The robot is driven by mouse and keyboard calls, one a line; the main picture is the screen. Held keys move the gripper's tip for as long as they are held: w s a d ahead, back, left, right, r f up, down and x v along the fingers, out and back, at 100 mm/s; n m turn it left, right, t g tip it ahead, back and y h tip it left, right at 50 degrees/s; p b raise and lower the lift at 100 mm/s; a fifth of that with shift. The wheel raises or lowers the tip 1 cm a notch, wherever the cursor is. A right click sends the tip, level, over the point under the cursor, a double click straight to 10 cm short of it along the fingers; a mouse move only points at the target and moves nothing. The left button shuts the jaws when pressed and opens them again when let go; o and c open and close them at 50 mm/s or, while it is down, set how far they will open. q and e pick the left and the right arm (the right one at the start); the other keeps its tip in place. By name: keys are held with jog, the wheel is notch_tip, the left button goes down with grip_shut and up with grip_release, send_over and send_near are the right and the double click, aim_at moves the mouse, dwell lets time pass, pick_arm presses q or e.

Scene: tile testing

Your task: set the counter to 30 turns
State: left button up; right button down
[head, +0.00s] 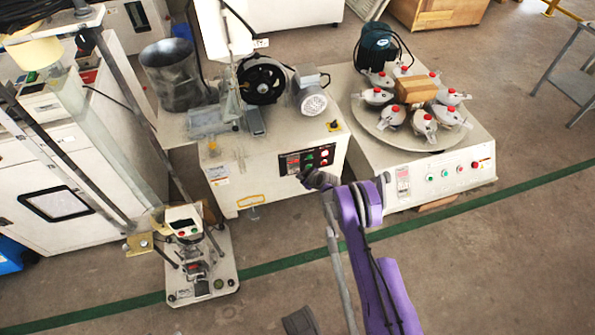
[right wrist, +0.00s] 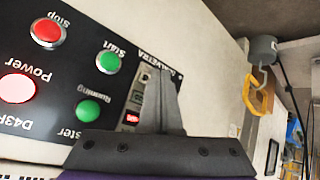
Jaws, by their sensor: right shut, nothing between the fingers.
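The counter (head: 292,163) is a small lit red display on the dark control panel at the front of the middle machine. In the right wrist view its red display (right wrist: 132,118) shows partly beside my fingers; its digits are too small to read. My right gripper (head: 316,177) is at the front of this panel, just below and right of the counter. In the right wrist view the gripper (right wrist: 161,75) is shut and empty, its fingers over the panel beside the display. I cannot tell if the fingertips touch it.
The panel also carries a red Stop button (right wrist: 47,31), a green Start button (right wrist: 107,63), a green Running light (right wrist: 89,110) and a pale red Power light (right wrist: 17,88). A turntable machine (head: 440,175) stands to the right. A small test stand (head: 205,285) stands at the left.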

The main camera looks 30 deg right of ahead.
jog(key=shift+w, duration=0.15)
jog(key=shift+w+d+b, duration=0.1)
jog(key=shift+w+b, duration=0.2)
jog(key=shift+b, duration=0.05)
jog(key=shift+w+d, duration=0.1)
jog(key=shift+w, duration=0.2)
dwell(0.8)
dwell(0.3)
jog(key=shift+s+a, duration=0.2)
jog(key=shift+s, duration=0.55)
jog(key=shift+s+a+p, duration=0.15)
jog(key=shift+s+a, duration=0.05)
jog(key=shift+s, duration=0.6)
jog(key=shift+s+a+p, duration=0.15)
jog(key=shift+s+p, duration=0.05)
jog(key=shift+s, duration=0.65)
jog(key=shift+s+a+p, duration=0.15)
jog(key=shift+s+a, duration=0.05)
jog(key=shift+s, duration=0.6)
